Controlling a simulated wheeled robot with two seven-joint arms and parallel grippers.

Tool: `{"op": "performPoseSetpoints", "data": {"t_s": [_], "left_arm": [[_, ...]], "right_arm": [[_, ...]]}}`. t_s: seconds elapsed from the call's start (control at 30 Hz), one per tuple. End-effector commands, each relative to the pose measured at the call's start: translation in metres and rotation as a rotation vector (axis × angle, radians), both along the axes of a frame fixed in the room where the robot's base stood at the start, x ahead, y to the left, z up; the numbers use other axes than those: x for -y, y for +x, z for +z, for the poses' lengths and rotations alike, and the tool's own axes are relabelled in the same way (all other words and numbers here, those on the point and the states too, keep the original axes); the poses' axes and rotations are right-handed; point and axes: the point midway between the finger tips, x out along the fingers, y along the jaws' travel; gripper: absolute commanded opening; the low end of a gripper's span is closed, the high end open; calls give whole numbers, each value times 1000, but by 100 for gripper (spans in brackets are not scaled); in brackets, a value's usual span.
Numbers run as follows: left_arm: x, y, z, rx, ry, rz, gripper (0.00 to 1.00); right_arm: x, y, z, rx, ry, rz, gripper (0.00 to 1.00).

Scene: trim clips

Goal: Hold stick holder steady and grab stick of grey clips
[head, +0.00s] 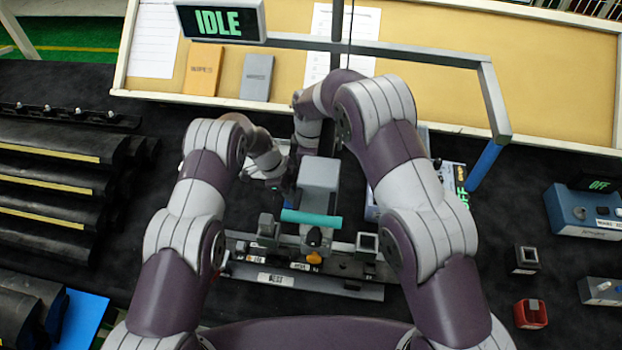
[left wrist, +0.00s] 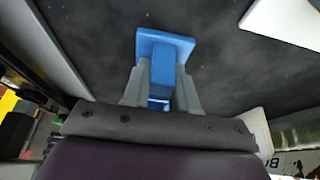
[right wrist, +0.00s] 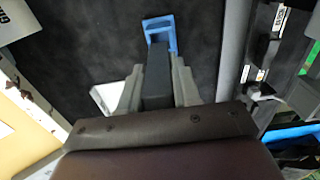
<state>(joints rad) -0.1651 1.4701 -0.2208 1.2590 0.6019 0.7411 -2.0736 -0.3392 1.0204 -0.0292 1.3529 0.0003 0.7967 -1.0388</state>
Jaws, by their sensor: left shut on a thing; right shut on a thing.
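In the left wrist view my left gripper (left wrist: 160,84) is shut on the blue stick holder (left wrist: 165,48). The holder's square blue end sticks out past the fingers. In the right wrist view my right gripper (right wrist: 157,82) is shut on a dark grey stick of clips (right wrist: 157,68). A blue open frame, which looks like part of the stick holder (right wrist: 160,34), lies just beyond the stick's far end. I cannot tell whether the stick is still inside it. In the head view my arms hide the holder and stick.
Black trim pieces (head: 50,185) fill the left. A tilted tan board (head: 555,85) and an IDLE display (head: 220,22) stand behind. Blue-grey boxes (head: 585,213) sit at right.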

Motion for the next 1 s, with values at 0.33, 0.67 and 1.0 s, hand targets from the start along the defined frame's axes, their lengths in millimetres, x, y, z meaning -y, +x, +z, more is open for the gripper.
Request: {"op": "performPoseSetpoints", "data": {"t_s": [0.33, 0.67, 1.0], "left_arm": [[0, 0, 0, 0, 0, 0, 0], [0, 0, 0, 0, 0, 0, 57], [-12, 4, 31, 4, -1, 3, 57]], "right_arm": [[0, 0, 29, -1, -1, 0, 2], [0, 0, 29, -1, 0, 0, 2], [0, 0, 29, -1, 0, 0, 2]]}}
